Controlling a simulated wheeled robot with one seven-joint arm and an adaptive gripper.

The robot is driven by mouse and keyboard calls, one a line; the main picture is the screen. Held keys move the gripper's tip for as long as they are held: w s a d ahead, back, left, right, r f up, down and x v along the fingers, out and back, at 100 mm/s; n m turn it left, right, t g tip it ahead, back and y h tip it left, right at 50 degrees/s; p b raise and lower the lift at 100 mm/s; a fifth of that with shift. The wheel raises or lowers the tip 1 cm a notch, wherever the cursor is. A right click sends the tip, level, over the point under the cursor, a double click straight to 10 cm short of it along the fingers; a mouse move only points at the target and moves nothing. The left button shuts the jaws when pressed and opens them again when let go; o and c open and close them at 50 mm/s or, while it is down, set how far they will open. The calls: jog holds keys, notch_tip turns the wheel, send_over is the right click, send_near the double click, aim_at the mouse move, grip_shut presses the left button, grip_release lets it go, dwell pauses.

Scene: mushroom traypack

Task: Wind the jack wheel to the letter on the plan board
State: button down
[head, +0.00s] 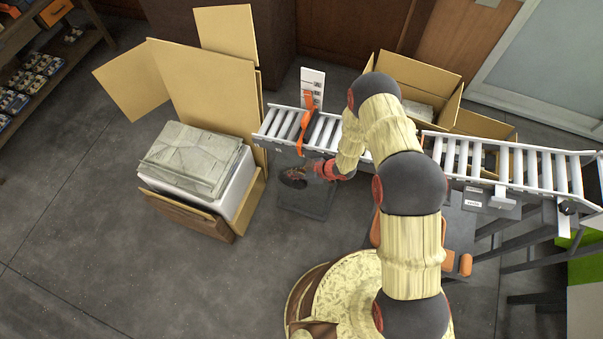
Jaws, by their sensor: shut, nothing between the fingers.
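A dark round shape that looks like the jack wheel (291,183) sits below the left end of the roller conveyor, above a dark base plate (318,203). My gripper (309,173) is shut and empty at the wheel's right side. It overlaps the wheel in this view, and I cannot tell whether they touch. A white upright board (312,78) with small dark marked squares stands behind the conveyor; it may be the plan board. Its letters are too small to read. An orange part (304,130) lies across the conveyor's rollers in front of the board.
The roller conveyor (270,122) runs right behind my arm to a second section (520,166). An open carton (243,205) with a wrapped grey stack (192,158) stands left of the wheel. More open cartons (428,72) stand behind the conveyor. The floor at front left is clear.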

aim_at(294, 182)
jog(key=b+x, duration=0.1)
jog(key=x, duration=0.4)
jog(key=shift+a+f, duration=0.2)
jog(key=d, duration=0.1)
jog(key=d+f, duration=0.1)
jog(key=s+d+b, duration=0.1)
jog(key=shift+d+f, duration=0.25)
jog(key=shift+d, duration=0.05)
jog(key=shift+s+d+f, duration=0.15)
jog(key=shift+s+d, duration=0.15)
jog(key=shift+d, duration=0.3)
jog(key=shift+s+d+f, duration=0.15)
jog(key=shift+d, duration=0.35)
jog(key=shift+s+d+f+b, duration=0.3)
jog(key=shift+d+f+b, duration=0.2)
jog(key=shift+d, duration=0.4)
jog(key=shift+d+r, duration=0.1)
